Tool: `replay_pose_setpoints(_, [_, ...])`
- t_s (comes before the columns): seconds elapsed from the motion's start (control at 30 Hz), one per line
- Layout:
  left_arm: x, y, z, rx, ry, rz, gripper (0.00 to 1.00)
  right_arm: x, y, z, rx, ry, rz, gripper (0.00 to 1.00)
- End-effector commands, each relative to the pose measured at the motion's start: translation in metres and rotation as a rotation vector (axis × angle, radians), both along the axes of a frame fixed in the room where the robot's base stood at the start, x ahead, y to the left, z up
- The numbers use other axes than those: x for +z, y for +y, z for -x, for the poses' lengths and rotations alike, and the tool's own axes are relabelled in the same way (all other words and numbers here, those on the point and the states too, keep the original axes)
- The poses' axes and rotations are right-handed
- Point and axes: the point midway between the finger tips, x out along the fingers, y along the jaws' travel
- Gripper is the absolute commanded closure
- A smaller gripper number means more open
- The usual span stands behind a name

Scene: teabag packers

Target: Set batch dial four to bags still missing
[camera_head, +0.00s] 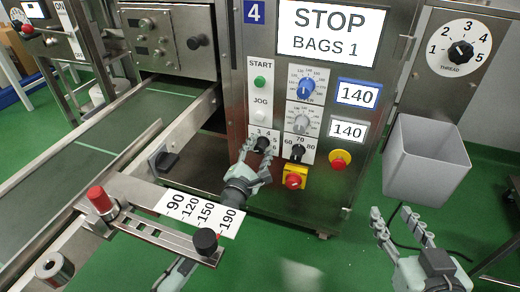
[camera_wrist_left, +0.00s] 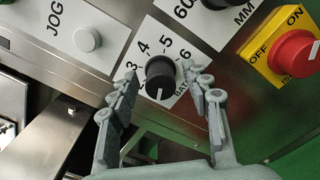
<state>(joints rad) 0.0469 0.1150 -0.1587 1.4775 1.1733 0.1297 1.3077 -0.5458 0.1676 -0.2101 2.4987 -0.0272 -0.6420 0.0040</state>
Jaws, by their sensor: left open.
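Machine 4's black batch dial (camera_head: 263,144) sits low on the steel front panel, with numbers including 3, 4 and 5 around it. In the left wrist view the batch dial (camera_wrist_left: 160,72) shows 3, 4, 5 and 6, and a white mark on its lower side. My left gripper (camera_head: 257,156) is open at the dial. In the left wrist view its fingers (camera_wrist_left: 158,88) stand either side of the knob, with gaps visible. The screen (camera_head: 332,33) reads STOP, BAGS 1. My right gripper (camera_head: 391,212) is open and empty at lower right.
Beside the dial are a white JOG button (camera_head: 260,115), a black 60-70-80 knob (camera_head: 298,151) and a red switch on yellow (camera_head: 293,181). A red stop button (camera_head: 339,160) is further right. A grey bin (camera_head: 425,160) hangs right of the panel. A slotted rail (camera_head: 165,238) lies front left.

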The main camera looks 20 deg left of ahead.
Motion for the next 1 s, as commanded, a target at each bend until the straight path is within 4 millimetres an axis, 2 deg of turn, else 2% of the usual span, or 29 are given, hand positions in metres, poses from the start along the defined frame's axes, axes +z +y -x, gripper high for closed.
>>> replay_pose_setpoints(0.3, [0.0000,-0.0004,-0.0037,-0.001,0.001,0.000,0.52,0.0017,0.0013,-0.0002,0.002,-0.007,-0.004,0.60])
replay_pose_setpoints(0.7, [0.0000,-0.0003,-0.0035,0.000,0.000,0.000,1.00,0.0018,0.0013,-0.0001,0.002,-0.007,-0.003,0.60])
replay_pose_setpoints(1.0, [0.0001,-0.0003,-0.0034,-0.001,-0.001,-0.036,1.00,0.0006,0.0000,0.0002,0.000,0.003,0.001,0.60])
